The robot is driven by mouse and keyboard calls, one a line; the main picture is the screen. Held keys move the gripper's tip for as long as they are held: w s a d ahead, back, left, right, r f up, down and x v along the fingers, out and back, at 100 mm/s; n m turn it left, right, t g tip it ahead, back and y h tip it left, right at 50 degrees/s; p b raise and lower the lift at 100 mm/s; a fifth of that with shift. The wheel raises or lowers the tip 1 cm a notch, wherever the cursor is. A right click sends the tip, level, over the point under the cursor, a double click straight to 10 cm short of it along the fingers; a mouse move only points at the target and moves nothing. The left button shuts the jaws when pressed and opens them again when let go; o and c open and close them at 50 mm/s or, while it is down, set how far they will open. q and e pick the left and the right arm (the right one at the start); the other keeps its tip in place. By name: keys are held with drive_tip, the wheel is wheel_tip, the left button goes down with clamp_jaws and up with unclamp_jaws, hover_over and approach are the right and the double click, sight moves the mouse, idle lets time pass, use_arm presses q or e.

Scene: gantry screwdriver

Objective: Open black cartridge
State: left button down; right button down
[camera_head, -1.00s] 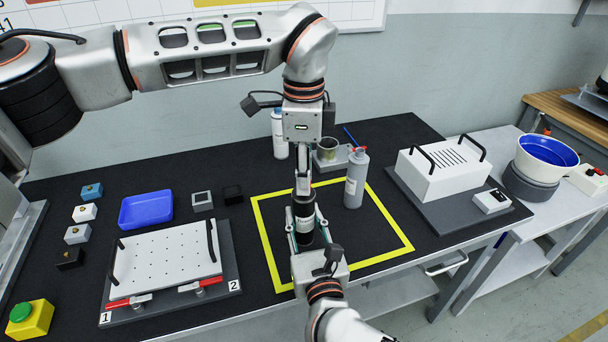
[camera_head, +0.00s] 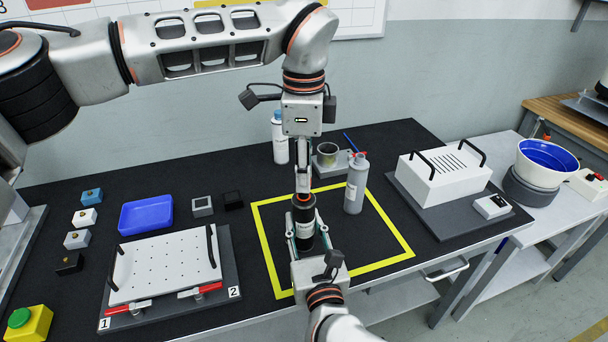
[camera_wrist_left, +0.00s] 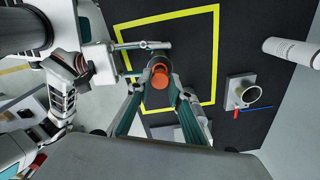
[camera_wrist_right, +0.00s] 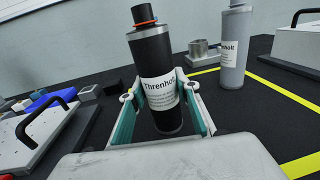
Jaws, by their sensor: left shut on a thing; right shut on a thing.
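The black cartridge (camera_head: 304,228) stands upright inside the yellow square, with a white label that reads "Threnholt" in the right wrist view (camera_wrist_right: 158,75). My right gripper (camera_head: 304,236) is shut around its body from the front. The cartridge's narrow black top with an orange ring shows in the right wrist view. My left gripper (camera_head: 303,190) points down directly above the cartridge. It is shut on an orange round cap (camera_wrist_left: 160,76), seen between its fingers in the left wrist view. I cannot tell whether the cap still touches the cartridge.
A grey cartridge (camera_head: 356,184) stands right of the black one. Behind it are a metal cup (camera_head: 327,156) and a white bottle (camera_head: 280,140). A perforated white plate (camera_head: 165,266) and a blue tray (camera_head: 146,212) lie left. A white box (camera_head: 440,175) is right.

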use_arm(q)
drive_tip(key=shift+r, duration=0.1)
drive_tip(key=shift+r, duration=1.9)
use_arm(e)
drive_tip(key=c, duration=1.4)
unclamp_jaws()
